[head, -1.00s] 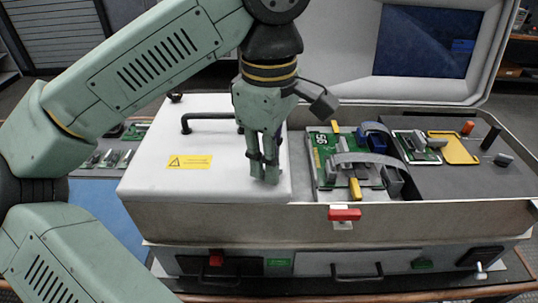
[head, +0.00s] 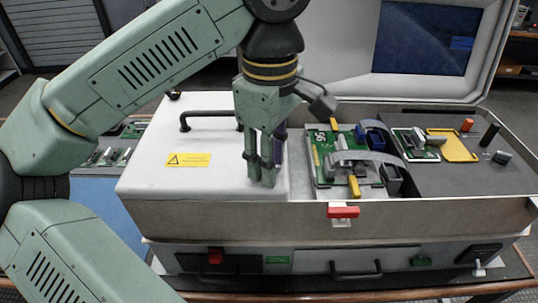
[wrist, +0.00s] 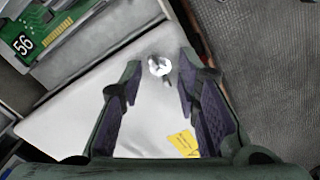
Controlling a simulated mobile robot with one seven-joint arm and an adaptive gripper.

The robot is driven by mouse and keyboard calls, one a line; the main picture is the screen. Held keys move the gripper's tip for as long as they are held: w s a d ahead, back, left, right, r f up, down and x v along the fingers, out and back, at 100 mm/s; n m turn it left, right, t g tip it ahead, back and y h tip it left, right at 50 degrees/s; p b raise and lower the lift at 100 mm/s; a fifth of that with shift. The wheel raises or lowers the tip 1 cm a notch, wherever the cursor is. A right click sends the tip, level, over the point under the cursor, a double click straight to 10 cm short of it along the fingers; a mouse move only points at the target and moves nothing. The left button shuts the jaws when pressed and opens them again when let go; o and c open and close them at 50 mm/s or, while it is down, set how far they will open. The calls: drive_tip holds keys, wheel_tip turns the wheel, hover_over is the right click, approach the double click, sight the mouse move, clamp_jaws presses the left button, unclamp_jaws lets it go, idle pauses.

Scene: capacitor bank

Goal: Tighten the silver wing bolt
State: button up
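The silver wing bolt (wrist: 159,66) shows in the wrist view as a small bright piece on the white cover. It lies in the gap between my fingertips, near their far ends. In the head view I cannot make it out; my gripper hides that spot. My gripper (head: 262,182) points down over the right front part of the white cover (head: 150,180). In the wrist view my gripper (wrist: 160,72) is open, its two purple-padded fingers on either side of the bolt with space around it. I cannot tell how high the fingertips are above the cover.
A black handle (head: 210,114) stands on the cover behind my gripper. Right of it is an open bay with a green board (head: 322,150), a grey ribbon cable (head: 365,157) and yellow tabs. A red latch (head: 343,212) is on the case front. A yellow label (head: 188,160) lies left.

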drive_tip(key=shift+a, duration=0.1)
wheel_tip(320, 180, up, 12)
idle(0.6)
drive_tip(key=shift+s, duration=0.15)
